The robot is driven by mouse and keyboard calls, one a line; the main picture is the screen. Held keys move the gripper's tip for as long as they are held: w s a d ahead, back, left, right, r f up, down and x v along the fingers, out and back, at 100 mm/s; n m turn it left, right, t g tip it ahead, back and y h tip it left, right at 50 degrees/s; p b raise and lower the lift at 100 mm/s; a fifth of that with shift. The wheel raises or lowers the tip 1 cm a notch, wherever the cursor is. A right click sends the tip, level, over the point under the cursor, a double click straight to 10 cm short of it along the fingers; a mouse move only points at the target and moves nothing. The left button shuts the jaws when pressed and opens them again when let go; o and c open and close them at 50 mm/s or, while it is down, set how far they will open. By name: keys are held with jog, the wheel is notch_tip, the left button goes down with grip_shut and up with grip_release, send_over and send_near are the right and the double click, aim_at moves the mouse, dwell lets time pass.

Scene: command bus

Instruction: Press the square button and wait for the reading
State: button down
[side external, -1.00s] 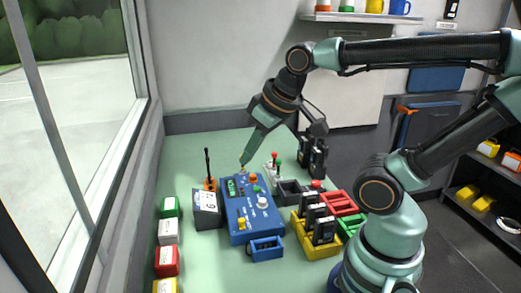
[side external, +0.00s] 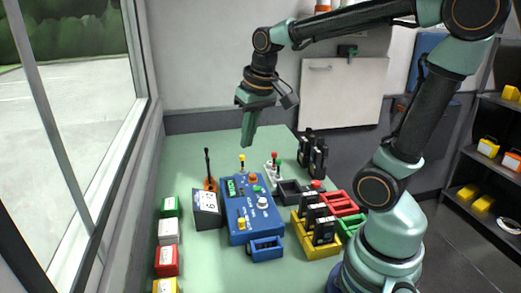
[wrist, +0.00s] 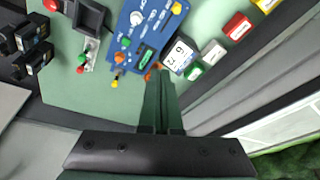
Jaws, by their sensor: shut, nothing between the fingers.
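The blue control box (side external: 250,226) stands on the green table with a lit green display (side external: 231,188), an orange button (side external: 253,179), a green button (side external: 257,188), a white knob (side external: 263,202) and a yellow button (side external: 241,223). I cannot tell which button is square, and the reading is too small to make out. The box also shows in the wrist view (wrist: 131,47). My gripper (side external: 247,143) is shut and empty, pointing down above the far end of the box, apart from it. A yellow-topped stick (side external: 242,162) stands below its tips.
A black-and-white box (side external: 206,209) and an orange-based antenna (side external: 209,180) stand left of the control box. To the right are dark radios in a yellow tray (side external: 317,250), red and green trays, and a small lever unit (side external: 274,170). Coloured boxes line the window side.

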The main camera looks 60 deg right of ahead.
aim_at(258, 188)
jog(key=w+d+f+m+g, duration=0.1)
jog(key=w+d+f+m, duration=0.1)
jog(key=d, duration=0.3)
jog(key=w+d+f+m+g, duration=0.2)
jog(key=d+f+m, duration=0.1)
jog(key=d, duration=0.2)
jog(key=shift+d+y, duration=0.2)
jog(key=shift+y, duration=0.1)
notch_tip(258, 188, down, 14)
jog(key=shift+f, duration=0.1)
dwell(0.4)
jog(key=shift+s+a+f, duration=0.1)
jog(key=shift+f, duration=0.85)
notch_tip(258, 188, up, 15)
jog(key=shift+w, duration=0.35)
